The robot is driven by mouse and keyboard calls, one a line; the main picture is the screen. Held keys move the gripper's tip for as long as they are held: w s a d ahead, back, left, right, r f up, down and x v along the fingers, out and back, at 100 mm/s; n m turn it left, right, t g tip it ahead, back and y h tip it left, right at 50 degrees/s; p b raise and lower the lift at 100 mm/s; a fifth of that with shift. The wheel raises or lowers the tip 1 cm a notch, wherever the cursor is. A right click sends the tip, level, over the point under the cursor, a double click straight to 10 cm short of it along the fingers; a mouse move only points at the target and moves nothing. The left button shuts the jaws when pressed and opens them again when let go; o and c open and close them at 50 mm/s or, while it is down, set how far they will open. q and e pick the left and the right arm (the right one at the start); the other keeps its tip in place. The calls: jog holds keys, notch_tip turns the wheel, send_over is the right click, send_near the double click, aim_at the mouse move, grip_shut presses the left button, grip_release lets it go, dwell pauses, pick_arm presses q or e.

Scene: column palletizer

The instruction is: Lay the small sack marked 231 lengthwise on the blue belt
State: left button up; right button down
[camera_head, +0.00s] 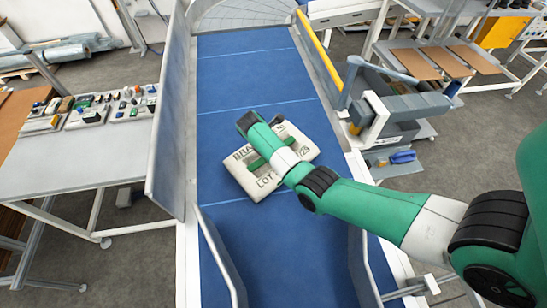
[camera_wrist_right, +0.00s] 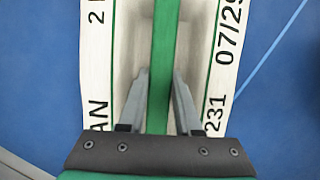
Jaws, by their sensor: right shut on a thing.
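The small sack (camera_head: 243,177) is cream with dark print and a green strip. In the head view it is over the blue belt (camera_head: 240,70), turned diagonally to the belt's length. In the right wrist view the sack (camera_wrist_right: 98,65) shows 231 beside the right finger, and part of a date. My right gripper (camera_wrist_right: 160,75) is shut on the sack's green strip (camera_wrist_right: 166,40), one finger on each side. In the head view my right arm covers the sack's middle and the fingers. I cannot tell whether the sack touches the belt. My left gripper is not in view.
A grey side wall (camera_head: 172,110) borders the belt on the left, with a yellow rail (camera_head: 314,45) at the upper right. A table (camera_head: 80,155) with trays of small items stands left. The far belt stretch is clear. A grey machine (camera_head: 405,108) stands right.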

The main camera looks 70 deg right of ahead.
jog(key=shift+d+f, duration=0.1)
jog(key=shift+r+n+p, duration=0.2)
jog(key=shift+n+p, duration=0.2)
jog(key=shift+p, duration=0.45)
jog(key=shift+n+t+p, duration=0.5)
jog(key=shift+n+p, duration=0.4)
jog(key=shift+p, duration=0.3)
jog(key=n+t+p, duration=0.1)
jog(key=n+p, duration=0.1)
jog(key=shift+p, duration=0.4)
jog(key=shift+f+n, duration=0.1)
jog(key=shift+n, duration=0.4)
jog(key=shift+p, duration=0.35)
